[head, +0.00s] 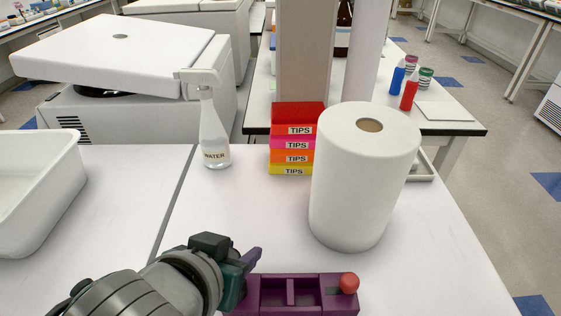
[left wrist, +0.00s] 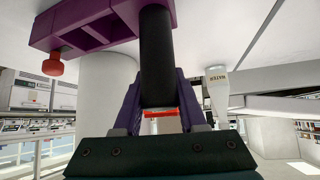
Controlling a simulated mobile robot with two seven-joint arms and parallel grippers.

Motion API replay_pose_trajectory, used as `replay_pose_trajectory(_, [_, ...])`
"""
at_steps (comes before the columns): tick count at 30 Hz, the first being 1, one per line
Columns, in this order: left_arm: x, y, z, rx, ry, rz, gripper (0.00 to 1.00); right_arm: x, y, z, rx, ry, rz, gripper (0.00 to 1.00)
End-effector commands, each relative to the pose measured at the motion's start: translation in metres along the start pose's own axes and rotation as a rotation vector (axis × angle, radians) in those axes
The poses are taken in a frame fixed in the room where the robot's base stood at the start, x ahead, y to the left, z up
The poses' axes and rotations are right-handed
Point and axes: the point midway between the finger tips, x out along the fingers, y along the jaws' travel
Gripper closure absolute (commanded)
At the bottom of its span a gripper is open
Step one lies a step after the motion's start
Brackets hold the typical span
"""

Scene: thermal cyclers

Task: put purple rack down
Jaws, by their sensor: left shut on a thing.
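The purple rack (head: 272,293) is at the bottom centre of the head view, low over the white table, with a red ball-like knob (head: 348,283) at its right end. It also shows at the top left of the left wrist view (left wrist: 90,24). My left gripper (head: 246,268) is at the rack's left end. In the left wrist view its purple fingers (left wrist: 158,108) are shut around a dark cylindrical part (left wrist: 156,55) that joins the rack. I cannot tell whether the rack's underside touches the table. My right gripper is not in view.
A large white paper roll (head: 362,190) stands just behind the rack. Stacked tip boxes (head: 292,144) and a water bottle (head: 213,135) stand farther back. A white tub (head: 40,190) is at the left. The table (head: 440,255) is clear right of the rack.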

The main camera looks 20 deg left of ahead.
Motion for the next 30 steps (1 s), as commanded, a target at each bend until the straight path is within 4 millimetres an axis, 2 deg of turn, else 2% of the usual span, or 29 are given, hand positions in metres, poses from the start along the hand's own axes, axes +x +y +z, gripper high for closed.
replay_pose_trajectory(5, [0.002,0.0,0.002,-0.001,0.001,0.001,1.0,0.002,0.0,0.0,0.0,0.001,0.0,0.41])
replay_pose_trajectory(6, [0.002,0.0,0.003,0.0,-0.001,0.0,0.58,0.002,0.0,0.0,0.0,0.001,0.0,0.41])
replay_pose_trajectory(14, [0.002,0.0,0.002,0.0,0.0,0.0,0.3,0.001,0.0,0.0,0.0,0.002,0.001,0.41])
replay_pose_trajectory(23, [-0.002,0.0,-0.002,0.0,0.0,0.0,0.3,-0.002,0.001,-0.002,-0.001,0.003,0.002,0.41])
replay_pose_trajectory(26, [-0.012,0.0,-0.001,-0.001,0.0,0.001,0.3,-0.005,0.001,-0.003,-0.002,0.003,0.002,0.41])
replay_pose_trajectory(30, [-0.04,0.0,-0.001,-0.001,-0.002,0.001,0.3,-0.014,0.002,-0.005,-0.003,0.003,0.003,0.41])
